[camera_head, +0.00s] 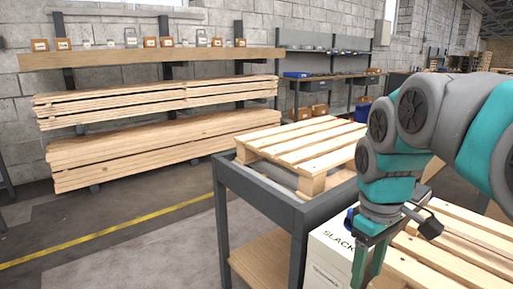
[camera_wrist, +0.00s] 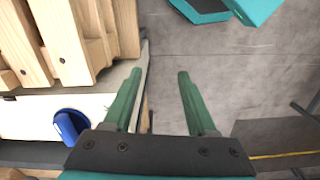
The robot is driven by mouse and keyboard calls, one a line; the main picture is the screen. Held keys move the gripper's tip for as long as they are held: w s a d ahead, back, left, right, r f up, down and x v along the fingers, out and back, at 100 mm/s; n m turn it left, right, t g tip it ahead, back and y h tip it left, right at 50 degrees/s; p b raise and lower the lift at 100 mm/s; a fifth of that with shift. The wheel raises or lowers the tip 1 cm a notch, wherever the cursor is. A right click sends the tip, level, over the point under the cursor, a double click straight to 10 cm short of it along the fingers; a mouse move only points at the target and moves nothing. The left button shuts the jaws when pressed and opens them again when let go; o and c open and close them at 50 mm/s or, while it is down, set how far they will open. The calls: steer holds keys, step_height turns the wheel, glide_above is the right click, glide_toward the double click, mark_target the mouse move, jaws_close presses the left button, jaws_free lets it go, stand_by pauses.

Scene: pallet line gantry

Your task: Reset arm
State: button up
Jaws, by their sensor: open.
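My gripper (camera_head: 368,268) hangs from my teal and grey arm at the right of the head view, fingers pointing down. In the wrist view my gripper (camera_wrist: 161,75) has its two green fingers spread with nothing between them. Grey floor and the edge of the work surface show past the fingertips. A slatted wooden pallet (camera_wrist: 62,35) and a white surface with a blue object (camera_wrist: 70,124) lie left of the fingers. In the head view a white box marked "SLACK" (camera_head: 328,262) stands just left of my gripper, partly hidden by the arm.
A wooden pallet (camera_head: 300,150) rests on a dark metal table (camera_head: 262,200). Another pallet (camera_head: 465,240) lies at the lower right, close to my arm. Racks of stacked planks (camera_head: 150,145) line the back wall. The floor at left, with a yellow line (camera_head: 105,234), is open.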

steer(key=s+a+f+m, duration=0.2)
steer(key=s+f, duration=0.4)
steer(key=s, duration=0.3)
steer(key=s+a+f+m+g, duration=0.1)
steer(key=s+a+f+m, duration=0.2)
steer(key=s+f, duration=0.4)
steer(key=shift+s+f+m, duration=0.3)
steer(key=shift+s+m, duration=0.3)
steer(key=shift+s, duration=0.35)
steer(key=shift+a, duration=0.1)
steer(key=shift+c, duration=0.2)
